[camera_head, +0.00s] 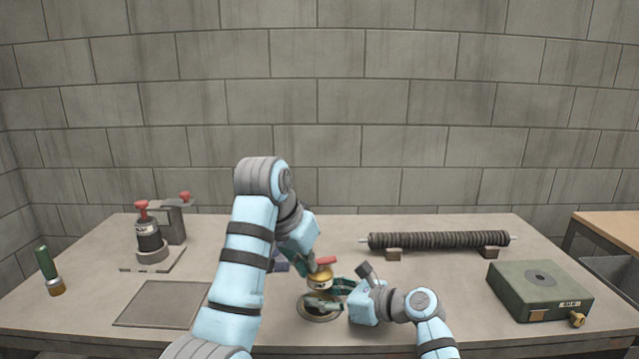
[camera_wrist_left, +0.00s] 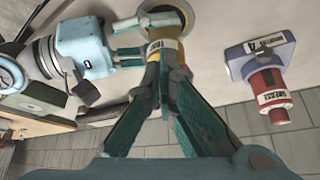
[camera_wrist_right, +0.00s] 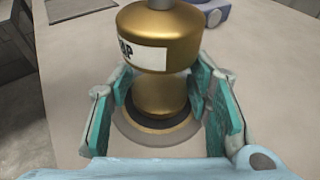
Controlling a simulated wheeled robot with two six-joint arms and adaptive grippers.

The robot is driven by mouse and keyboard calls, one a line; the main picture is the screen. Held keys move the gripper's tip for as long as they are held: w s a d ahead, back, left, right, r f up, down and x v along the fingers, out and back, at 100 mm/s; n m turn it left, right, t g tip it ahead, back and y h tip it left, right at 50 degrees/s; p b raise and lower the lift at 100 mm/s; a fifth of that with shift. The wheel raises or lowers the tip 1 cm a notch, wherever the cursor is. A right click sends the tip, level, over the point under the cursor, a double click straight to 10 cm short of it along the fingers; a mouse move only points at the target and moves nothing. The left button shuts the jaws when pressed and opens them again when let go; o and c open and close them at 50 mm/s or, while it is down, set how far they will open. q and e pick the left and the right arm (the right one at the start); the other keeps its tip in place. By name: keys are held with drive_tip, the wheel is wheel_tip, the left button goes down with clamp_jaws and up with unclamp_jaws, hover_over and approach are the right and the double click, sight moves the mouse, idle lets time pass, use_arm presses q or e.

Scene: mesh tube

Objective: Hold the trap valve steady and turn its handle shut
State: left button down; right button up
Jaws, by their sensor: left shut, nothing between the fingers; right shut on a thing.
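The trap valve (camera_head: 320,283) is a brass body with a white label, upright on a round base near the table's front middle. Its red handle (camera_head: 326,261) sits on top in the head view; the handle is out of frame in the right wrist view. My right gripper (camera_wrist_right: 160,108) is shut on the valve's narrower lower body (camera_wrist_right: 160,95), one teal finger on each side. My left gripper (camera_wrist_left: 165,58) is shut and empty, its fingertips together close beside the upper valve (camera_wrist_left: 172,46). Whether they touch the handle is hidden.
A red-topped valve on a stand (camera_head: 150,240), a green cylinder (camera_head: 47,264) and a flat plate (camera_head: 163,303) are at left. A dark ribbed rod (camera_head: 440,240) and a green box (camera_head: 540,290) are at right. A blue block with a red cylinder (camera_wrist_left: 273,95) stands near the trap valve.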

use_arm(q)
drive_tip(key=shift+f, duration=0.8)
drive_tip(key=shift+w+d, duration=0.2)
drive_tip(key=shift+w, duration=0.4)
drive_tip(key=shift+w+a, duration=0.3)
drive_tip(key=shift+a, duration=0.25)
idle(0.8)
drive_tip(key=shift+s+r, duration=0.85)
drive_tip(key=shift+r, duration=2.65)
wheel_tip(320, 180, down, 7)
drive_tip(key=shift+d, duration=0.35)
